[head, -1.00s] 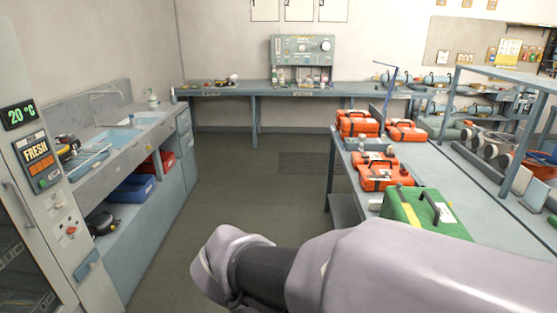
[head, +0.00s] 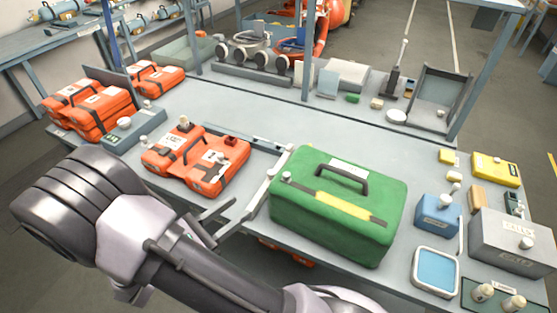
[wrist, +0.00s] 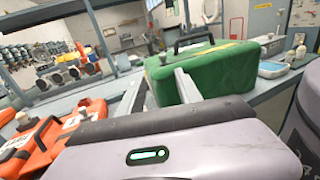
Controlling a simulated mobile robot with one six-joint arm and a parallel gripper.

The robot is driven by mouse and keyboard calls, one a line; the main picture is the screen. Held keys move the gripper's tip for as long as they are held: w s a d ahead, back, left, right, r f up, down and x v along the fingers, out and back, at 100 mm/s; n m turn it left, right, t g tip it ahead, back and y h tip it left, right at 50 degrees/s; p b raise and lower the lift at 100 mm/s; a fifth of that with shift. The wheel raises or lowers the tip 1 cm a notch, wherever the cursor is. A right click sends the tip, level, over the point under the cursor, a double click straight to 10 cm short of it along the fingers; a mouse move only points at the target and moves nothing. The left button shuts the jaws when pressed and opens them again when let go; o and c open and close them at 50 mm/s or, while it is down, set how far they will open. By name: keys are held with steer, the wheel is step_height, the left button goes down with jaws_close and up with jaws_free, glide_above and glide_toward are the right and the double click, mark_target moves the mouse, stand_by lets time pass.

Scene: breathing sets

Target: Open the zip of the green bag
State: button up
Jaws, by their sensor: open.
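The green bag (head: 300,215) stands upright on the bench, with a dark handle and pale label on top. A yellow strip (head: 345,207) runs along its upper front. A small pale knob (head: 287,176) is at the strip's left end; I cannot tell whether it is the zip pull. No opening shows in the bag. My gripper (head: 240,208) is open and empty, just left of the bag. In the wrist view its two fingers (wrist: 160,78) point towards the bag (wrist: 215,68), the right one overlapping its side. I cannot tell whether it touches.
Orange cases (head: 205,165) lie left of the bag, close to my gripper. A blue box (head: 437,218), a blue-topped tray (head: 436,270) and a grey box (head: 510,243) are to its right. Shelf posts (head: 307,60) rise behind. The bench behind the bag is mostly clear.

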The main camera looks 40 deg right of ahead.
mark_target(284, 178)
steer(key=d+b, duration=0.3)
steer(key=d, duration=1.4)
steer(key=shift+b, duration=0.4)
steer(key=shift+c, duration=0.2)
jaws_close()
